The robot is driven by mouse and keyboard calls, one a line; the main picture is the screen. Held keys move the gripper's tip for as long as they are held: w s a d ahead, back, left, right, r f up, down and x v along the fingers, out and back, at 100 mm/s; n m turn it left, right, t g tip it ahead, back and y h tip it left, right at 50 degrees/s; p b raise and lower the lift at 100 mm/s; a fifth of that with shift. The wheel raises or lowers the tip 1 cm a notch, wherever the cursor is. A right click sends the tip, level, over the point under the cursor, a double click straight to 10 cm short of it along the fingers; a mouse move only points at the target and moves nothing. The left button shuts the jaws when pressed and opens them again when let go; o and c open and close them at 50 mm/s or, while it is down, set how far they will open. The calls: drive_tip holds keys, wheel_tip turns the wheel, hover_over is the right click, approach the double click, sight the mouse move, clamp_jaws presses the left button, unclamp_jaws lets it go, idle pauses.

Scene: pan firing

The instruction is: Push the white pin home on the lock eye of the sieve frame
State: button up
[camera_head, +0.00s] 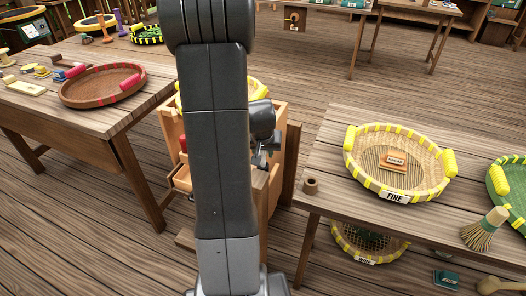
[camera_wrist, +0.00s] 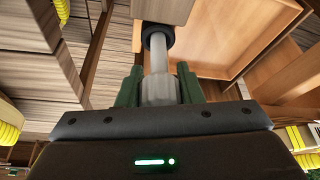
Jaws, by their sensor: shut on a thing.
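The white pin (camera_wrist: 158,88), a pale grey-white rod with a thicker lower part, stands between the green fingers of my gripper (camera_wrist: 158,78) in the wrist view. My gripper is shut on it. Its thinner far end runs up to a black ring (camera_wrist: 150,40) at a wooden part of the frame; whether it passes through the ring or only touches it, I cannot tell. In the head view my arm hides most of the wooden sieve frame (camera_head: 282,115) and the pin. A yellow-striped sieve (camera_head: 256,90) shows partly behind my arm.
The left table (camera_head: 35,108) bears a red-brown round tray (camera_head: 75,99). Plank floor (camera_head: 310,75) lies open behind the frame.

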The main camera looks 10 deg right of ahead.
drive_tip(key=shift+f+b, duration=1.2)
drive_tip(key=shift+f, duration=0.15)
drive_tip(key=o, duration=1.1)
drive_tip(key=shift+c, duration=0.2)
drive_tip(key=shift+r, duration=0.1)
drive_tip(key=p+v, duration=0.1)
drive_tip(key=v, duration=1.2)
drive_tip(key=shift+s+r, duration=0.2)
drive_tip(key=shift+r, duration=0.05)
drive_tip(key=shift+a, duration=0.1)
drive_tip(key=b+x, duration=0.1)
drive_tip(key=x, duration=1.2)
drive_tip(key=shift+w+f, duration=0.2)
drive_tip(key=shift+f, duration=0.15)
drive_tip(key=shift+r, duration=0.1)
